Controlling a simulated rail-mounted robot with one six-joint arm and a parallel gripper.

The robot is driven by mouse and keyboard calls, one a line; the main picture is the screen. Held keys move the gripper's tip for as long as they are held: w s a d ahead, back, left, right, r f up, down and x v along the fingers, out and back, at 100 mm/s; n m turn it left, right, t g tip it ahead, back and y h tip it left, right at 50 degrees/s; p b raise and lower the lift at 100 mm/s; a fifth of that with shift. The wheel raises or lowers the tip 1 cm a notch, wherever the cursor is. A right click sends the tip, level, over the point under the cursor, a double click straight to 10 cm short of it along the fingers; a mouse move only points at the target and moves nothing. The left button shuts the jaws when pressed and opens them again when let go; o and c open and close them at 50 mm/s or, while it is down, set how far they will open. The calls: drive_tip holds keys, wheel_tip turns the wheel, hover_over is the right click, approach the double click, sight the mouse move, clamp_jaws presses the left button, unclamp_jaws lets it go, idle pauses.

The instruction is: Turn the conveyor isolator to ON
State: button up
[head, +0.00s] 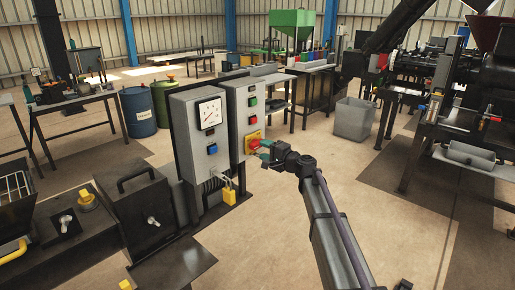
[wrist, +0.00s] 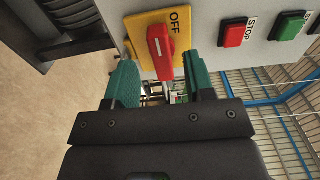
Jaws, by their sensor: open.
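The conveyor isolator is a red rotary handle (wrist: 158,50) on a yellow plate (wrist: 182,20) marked OFF, seen close in the wrist view. In the head view the red handle (head: 252,141) and its yellow plate sit low on the right grey control box (head: 240,100). My gripper (wrist: 160,75) has green fingers, one on each side of the red handle, with a visible gap on both sides. It is open and holds nothing. In the head view my gripper (head: 266,148) is right in front of the isolator. Any ON marking is hidden from view.
A red STOP button (wrist: 232,35) and a green button (wrist: 288,25) are beside the isolator in the wrist view. A gauge box (head: 205,130) stands left of the control box, with a yellow padlock (head: 229,195) below.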

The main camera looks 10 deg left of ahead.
sight(258, 147)
drive_tip(key=x, duration=0.4)
drive_tip(key=c, duration=0.7)
